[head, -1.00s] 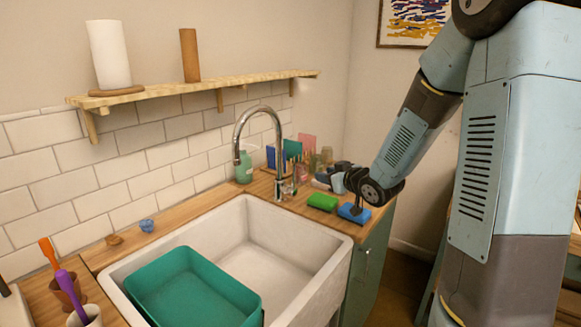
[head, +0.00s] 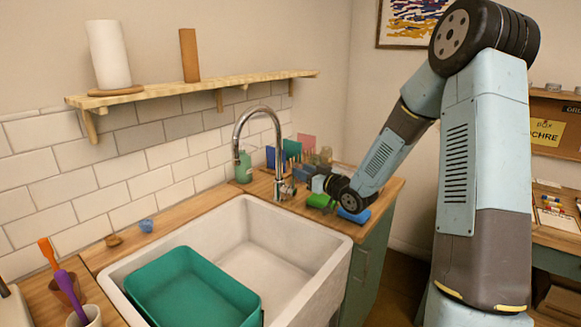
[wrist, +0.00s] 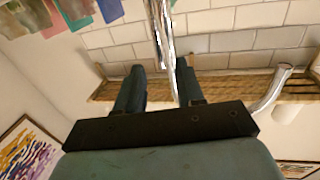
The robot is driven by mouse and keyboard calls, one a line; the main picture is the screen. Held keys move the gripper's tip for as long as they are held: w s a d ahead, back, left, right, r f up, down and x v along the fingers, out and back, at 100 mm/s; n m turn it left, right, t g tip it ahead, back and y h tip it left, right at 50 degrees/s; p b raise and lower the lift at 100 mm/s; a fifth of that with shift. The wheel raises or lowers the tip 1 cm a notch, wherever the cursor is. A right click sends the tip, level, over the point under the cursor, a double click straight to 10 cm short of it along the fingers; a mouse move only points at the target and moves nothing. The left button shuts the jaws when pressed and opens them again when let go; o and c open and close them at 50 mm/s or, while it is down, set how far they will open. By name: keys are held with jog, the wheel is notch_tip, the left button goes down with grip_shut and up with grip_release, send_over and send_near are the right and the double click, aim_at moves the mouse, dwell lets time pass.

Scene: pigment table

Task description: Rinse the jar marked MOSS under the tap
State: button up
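The chrome tap (head: 241,130) arches over the white sink (head: 330,262). In the wrist view, its bright metal pipe (wrist: 160,35) runs through the gap between my fingers, and its spout (wrist: 270,92) shows at the right. My gripper (wrist: 159,68) is open, with its two dark fingers apart; whether they touch the pipe I cannot tell. In the head view my gripper (head: 316,184) is just right of the tap's base, above the green sponge. No jar with a readable MOSS label shows, and no jar is between my fingers.
A teal basin (head: 190,285) sits in the sink's left part. A green sponge (head: 319,201) and a blue sponge (head: 354,215) lie on the counter by my wrist. Small jars and brushes crowd behind my gripper. A shelf (head: 200,88) runs above the tap.

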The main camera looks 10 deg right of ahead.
jog(key=x, duration=0.6)
jog(key=shift+w+a, duration=0.2)
jog(key=shift+w, duration=0.1)
grip_shut()
dwell(0.4)
